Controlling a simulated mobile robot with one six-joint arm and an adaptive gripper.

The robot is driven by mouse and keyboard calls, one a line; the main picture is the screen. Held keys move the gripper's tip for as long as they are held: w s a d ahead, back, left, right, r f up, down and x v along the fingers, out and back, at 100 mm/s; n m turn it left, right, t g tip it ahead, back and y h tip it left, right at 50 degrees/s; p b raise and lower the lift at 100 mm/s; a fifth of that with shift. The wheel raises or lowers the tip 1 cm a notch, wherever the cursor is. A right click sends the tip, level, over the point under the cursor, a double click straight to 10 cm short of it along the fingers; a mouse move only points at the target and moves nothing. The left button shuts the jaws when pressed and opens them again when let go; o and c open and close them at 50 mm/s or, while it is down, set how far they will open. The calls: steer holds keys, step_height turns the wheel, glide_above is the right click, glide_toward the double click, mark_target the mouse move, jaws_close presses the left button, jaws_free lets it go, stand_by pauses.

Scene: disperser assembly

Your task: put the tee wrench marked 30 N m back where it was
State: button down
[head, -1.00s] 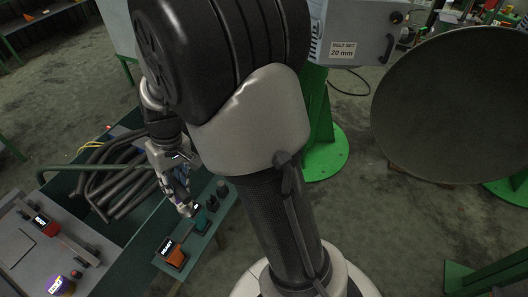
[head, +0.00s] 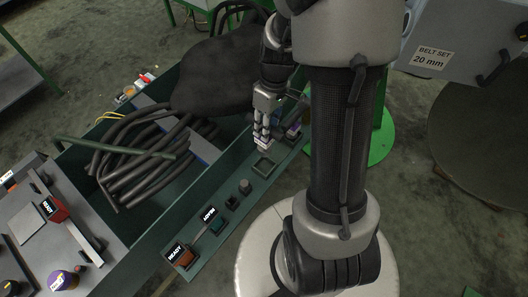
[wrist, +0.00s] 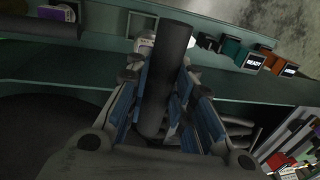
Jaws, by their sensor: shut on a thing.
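My gripper (head: 262,141) is low over the green shelf at the side of the green bin. In the wrist view its blue-padded fingers (wrist: 167,105) are shut around a dark, round bar, which I take to be the tee wrench (wrist: 166,75). The bar sticks out past the fingertips towards the shelf. No 30 N m marking can be read, and the rest of the wrench is hidden. In the head view a square-rimmed recess (head: 264,166) shows on the shelf just below the fingers.
Dark hoses (head: 145,160) fill the bin. A grey table (head: 60,240) with red and purple items stands at left.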

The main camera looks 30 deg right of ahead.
step_height(320, 180, down, 13)
steer(key=b, duration=0.3)
steer(key=shift+w+f, duration=0.15)
steer(key=shift+f, duration=0.05)
steer(key=shift+d+b, duration=0.1)
steer(key=shift+b, duration=0.2)
steer(key=shift+f, duration=0.2)
steer(key=c, duration=1.4)
jaws_free()
steer(key=shift+r, duration=0.1)
